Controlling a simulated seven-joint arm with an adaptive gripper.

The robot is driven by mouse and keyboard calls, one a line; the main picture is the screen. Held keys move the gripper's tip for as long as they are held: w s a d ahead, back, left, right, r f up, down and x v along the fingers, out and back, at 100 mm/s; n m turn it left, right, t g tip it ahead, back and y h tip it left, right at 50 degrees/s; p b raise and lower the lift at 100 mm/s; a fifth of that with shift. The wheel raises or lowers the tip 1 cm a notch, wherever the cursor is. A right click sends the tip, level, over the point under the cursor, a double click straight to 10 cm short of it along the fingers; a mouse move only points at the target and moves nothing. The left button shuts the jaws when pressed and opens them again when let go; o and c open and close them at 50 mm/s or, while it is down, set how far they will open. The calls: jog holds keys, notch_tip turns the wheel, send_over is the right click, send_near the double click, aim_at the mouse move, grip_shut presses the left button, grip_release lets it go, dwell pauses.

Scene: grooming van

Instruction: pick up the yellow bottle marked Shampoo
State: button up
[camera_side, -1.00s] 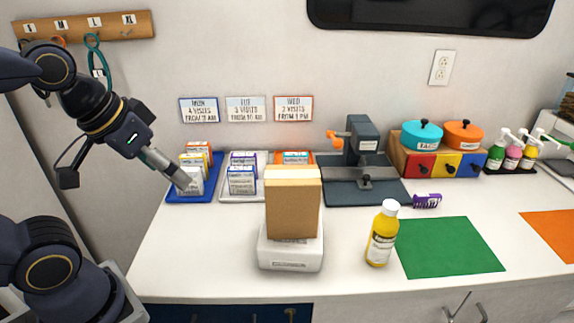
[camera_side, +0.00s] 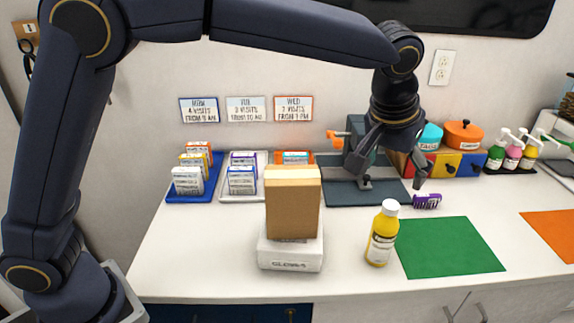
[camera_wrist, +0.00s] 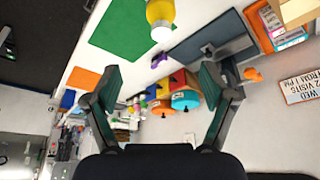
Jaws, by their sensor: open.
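The yellow bottle (camera_side: 382,236) with a white cap stands upright on the white counter, at the left edge of the green mat. Its label is too small to read. It also shows at the top of the wrist view (camera_wrist: 160,14), partly cut off by the frame edge. My gripper (camera_side: 392,170) is open and empty, above and behind the bottle, in front of the dark grey stand. In the wrist view my gripper's two fingers (camera_wrist: 160,80) are spread wide, with nothing between them.
A purple brush (camera_side: 427,201) lies behind the green mat (camera_side: 450,247). The dark stand (camera_side: 345,192), colored drawers (camera_side: 474,164) and pump bottles (camera_side: 513,155) line the back. Blue and grey trays of boxes stand at left.

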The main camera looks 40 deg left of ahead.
aim_at(390, 213)
jog(key=x, duration=1.6)
jog(key=shift+w+a+f, duration=0.1)
jog(key=shift+f, duration=0.05)
grip_shut()
